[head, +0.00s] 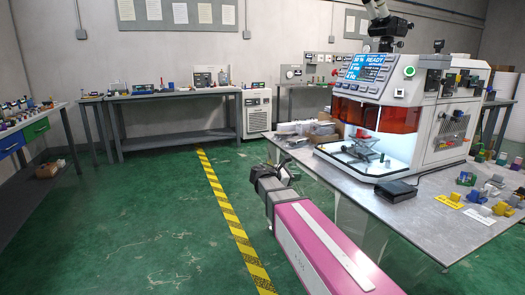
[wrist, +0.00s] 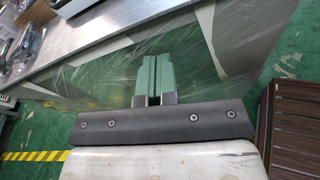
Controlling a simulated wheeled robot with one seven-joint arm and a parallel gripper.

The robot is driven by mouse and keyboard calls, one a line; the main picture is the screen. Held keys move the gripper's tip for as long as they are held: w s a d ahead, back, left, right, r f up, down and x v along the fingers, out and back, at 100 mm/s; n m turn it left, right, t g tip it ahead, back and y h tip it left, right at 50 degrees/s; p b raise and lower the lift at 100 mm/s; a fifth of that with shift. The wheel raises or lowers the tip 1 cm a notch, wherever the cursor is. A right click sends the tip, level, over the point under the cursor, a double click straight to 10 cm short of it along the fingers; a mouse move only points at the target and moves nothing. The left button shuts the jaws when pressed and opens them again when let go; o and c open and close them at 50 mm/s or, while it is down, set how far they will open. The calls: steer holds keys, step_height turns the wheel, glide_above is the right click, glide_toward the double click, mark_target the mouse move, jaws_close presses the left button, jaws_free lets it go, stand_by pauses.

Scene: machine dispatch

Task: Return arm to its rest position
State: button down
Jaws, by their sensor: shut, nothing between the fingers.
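My arm reaches out from the bottom of the head view, with a pink and white link and a dark end (head: 268,183) beside the left edge of the metal worktable (head: 345,190). In the wrist view my gripper (wrist: 153,62) has its two greenish fingers together, with nothing between them. The fingers point toward the clear panel below the table edge. Whether they touch the panel I cannot tell. In the head view the fingertips are hard to make out.
A white machine (head: 400,110) with a lit chamber and a black pedal (head: 395,190) stand on the worktable. Small coloured parts (head: 483,197) lie at its right. A grey bench (head: 175,97) is at the back. The green floor left of the yellow-black stripe (head: 228,215) is clear.

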steer(key=s+d+f+m+g+y, duration=0.2)
steer(key=s+f+m+g+y, duration=0.1)
steer(key=s+f+m+y, duration=0.4)
steer(key=s+d+f+m+g+y, duration=0.2)
steer(key=s+f+m+y, duration=0.5)
steer(key=s+f+m, duration=0.6)
step_height(320, 180, down, 5)
steer(key=shift+s+d+f+g, duration=0.2)
steer(key=shift+s+d+g, duration=0.1)
steer(key=shift+d+g, duration=0.1)
